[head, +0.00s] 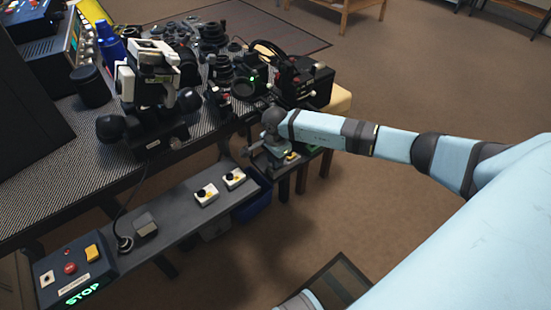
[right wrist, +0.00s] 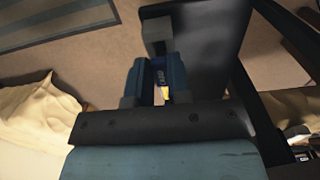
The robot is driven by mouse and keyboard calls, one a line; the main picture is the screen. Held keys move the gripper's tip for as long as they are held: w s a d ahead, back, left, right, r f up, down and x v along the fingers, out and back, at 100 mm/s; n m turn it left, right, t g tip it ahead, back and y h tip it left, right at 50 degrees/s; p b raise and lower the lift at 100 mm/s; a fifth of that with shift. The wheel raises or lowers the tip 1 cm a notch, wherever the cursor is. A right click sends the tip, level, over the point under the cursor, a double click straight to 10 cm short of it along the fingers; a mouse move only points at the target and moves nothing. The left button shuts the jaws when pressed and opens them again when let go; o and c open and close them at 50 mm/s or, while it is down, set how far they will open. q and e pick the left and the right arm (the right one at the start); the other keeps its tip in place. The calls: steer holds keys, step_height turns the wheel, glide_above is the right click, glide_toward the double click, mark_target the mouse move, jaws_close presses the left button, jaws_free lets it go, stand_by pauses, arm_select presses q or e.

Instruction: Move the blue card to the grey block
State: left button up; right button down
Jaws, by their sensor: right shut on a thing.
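My right gripper (head: 254,150) is at the end of the arm that comes in from the right, low beside the bench's right end. In the right wrist view its two blue-grey fingers (right wrist: 159,82) are shut on a narrow dark blue piece (right wrist: 159,72) with pale marks, which looks like the blue card. A small yellow patch shows below it between the fingers. A light grey block (right wrist: 155,30) shows just beyond the fingertips; I cannot tell whether the card touches it. The card is too small to make out in the head view. My left gripper is out of view.
The bench (head: 50,190) is crowded with a microscope (head: 148,85), lens parts and a dark blue bottle (head: 111,50). A lower grey shelf (head: 172,208) carries button boxes and a STOP panel (head: 75,272). A dark upright panel (right wrist: 205,45) stands close right of my fingers. Open floor lies right.

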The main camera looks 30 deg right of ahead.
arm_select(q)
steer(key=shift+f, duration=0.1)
arm_select(e)
steer(key=shift+f, duration=0.15)
steer(key=shift+f+b, duration=0.35)
steer(key=shift+b, duration=0.1)
steer(key=shift+f, duration=0.1)
arm_select(q)
steer(key=shift+b, duration=0.5)
arm_select(e)
steer(key=shift+f, duration=0.5)
steer(key=c, duration=1)
jaws_free()
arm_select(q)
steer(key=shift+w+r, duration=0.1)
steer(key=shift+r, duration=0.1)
